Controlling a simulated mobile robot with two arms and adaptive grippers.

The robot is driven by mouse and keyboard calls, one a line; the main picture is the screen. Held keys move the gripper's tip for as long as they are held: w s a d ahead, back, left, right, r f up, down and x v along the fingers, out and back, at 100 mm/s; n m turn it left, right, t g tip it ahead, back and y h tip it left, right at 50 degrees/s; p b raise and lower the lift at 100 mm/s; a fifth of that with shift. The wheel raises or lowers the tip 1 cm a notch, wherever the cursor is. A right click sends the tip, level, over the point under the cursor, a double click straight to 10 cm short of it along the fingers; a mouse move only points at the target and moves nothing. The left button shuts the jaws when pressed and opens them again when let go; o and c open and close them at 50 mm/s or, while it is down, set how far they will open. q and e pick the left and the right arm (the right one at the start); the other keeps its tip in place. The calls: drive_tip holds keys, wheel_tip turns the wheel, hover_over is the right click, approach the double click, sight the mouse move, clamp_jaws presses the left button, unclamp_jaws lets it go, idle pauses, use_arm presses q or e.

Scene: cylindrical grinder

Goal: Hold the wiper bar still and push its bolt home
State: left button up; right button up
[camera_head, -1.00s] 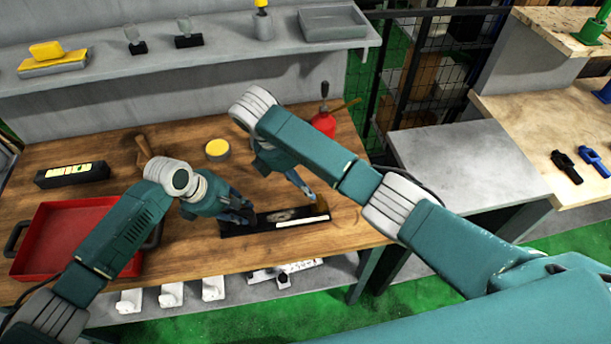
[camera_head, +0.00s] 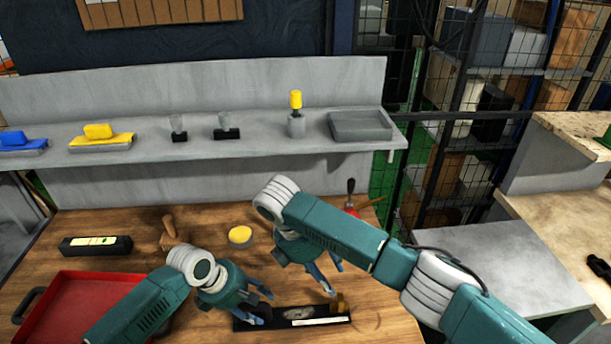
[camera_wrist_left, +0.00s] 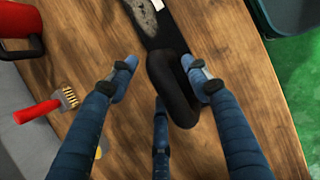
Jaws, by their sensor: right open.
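The wiper bar (camera_head: 283,316) is a long black bar with a pale strip, lying on the wooden workbench. A brass-coloured piece (camera_head: 340,302), seemingly its bolt, stands at the bar's right end; how deep it sits is unclear. My left gripper (camera_head: 266,304) is at the bar's left end. In the left wrist view, its fingers (camera_wrist_left: 163,88) are open around the bar's black rounded end (camera_wrist_left: 176,92). The right finger is close to that end or touching it; a gap shows on the left. My right gripper (camera_head: 330,278) is open and empty, just above and left of the brass piece.
A red tray (camera_head: 80,290) lies at the left. A black box (camera_head: 95,245), a brown-handled tool (camera_head: 170,232) and a yellow-topped tin (camera_head: 240,235) stand behind. A grey shelf (camera_head: 270,155) runs along the back.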

use_arm(q)
drive_tip(key=v, duration=1.2)
drive_tip(key=shift+d, duration=0.1)
